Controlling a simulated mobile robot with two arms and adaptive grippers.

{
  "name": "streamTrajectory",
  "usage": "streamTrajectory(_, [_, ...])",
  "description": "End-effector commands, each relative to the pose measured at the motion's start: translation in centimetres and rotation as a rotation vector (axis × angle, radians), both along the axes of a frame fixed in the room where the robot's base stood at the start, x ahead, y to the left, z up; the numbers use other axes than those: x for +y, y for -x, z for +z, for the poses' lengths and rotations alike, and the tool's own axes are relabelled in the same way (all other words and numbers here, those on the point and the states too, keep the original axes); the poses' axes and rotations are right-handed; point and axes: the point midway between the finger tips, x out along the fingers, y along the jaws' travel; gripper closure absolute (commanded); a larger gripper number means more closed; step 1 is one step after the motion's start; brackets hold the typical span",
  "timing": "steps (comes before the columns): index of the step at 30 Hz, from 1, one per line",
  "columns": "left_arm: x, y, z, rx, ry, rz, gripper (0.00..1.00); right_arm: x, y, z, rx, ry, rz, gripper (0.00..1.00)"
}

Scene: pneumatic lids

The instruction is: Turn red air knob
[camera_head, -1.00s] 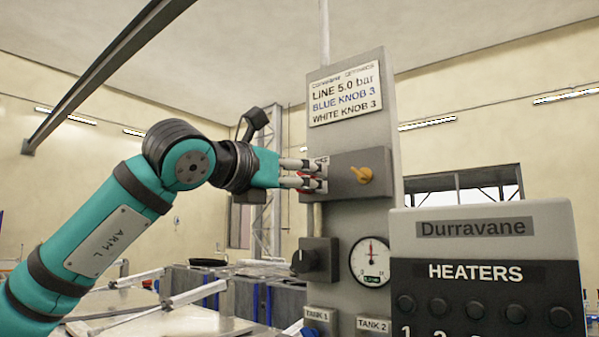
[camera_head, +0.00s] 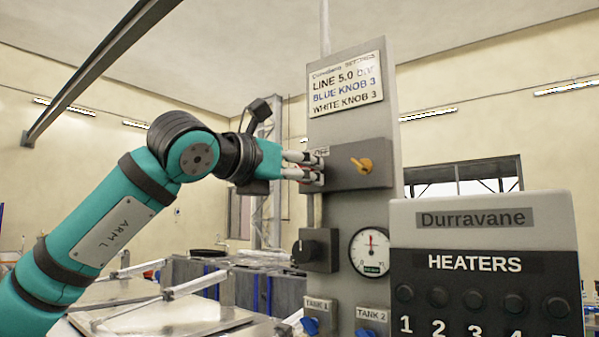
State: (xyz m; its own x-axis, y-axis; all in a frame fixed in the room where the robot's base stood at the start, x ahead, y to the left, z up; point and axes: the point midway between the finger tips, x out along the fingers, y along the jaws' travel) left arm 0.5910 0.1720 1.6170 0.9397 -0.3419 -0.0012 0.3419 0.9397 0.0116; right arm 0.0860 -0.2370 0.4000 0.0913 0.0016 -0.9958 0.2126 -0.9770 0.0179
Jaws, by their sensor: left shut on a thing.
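The red air knob (camera_head: 304,167) sits on the left part of a grey box on the upright control panel (camera_head: 338,216). Only slivers of red show between and behind my fingers, so its pointing direction is hidden. My left gripper (camera_head: 319,168) reaches in from the left, its pale fingers closed around the knob. An orange knob (camera_head: 362,165) is to the right on the same box, apart from the fingers. My right gripper is not in view.
A sign (camera_head: 346,83) is above the box. A black knob (camera_head: 315,249) and a gauge (camera_head: 370,251) are below it. Blue tank knobs are lower still. A dark heater panel (camera_head: 486,265) stands close at the right.

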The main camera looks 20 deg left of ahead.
Motion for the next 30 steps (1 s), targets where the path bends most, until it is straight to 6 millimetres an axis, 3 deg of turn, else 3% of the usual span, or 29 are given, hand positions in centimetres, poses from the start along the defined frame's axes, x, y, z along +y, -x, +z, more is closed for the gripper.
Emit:
streamTrajectory(11, [-0.02, 0.02, 0.07, -0.066, -0.176, 0.000, 0.94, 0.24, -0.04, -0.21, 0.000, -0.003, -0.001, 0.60])
streamTrajectory(30, [0.04, 0.02, 0.26, -0.273, -0.742, 0.001, 0.94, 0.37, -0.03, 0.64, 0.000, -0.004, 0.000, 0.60])
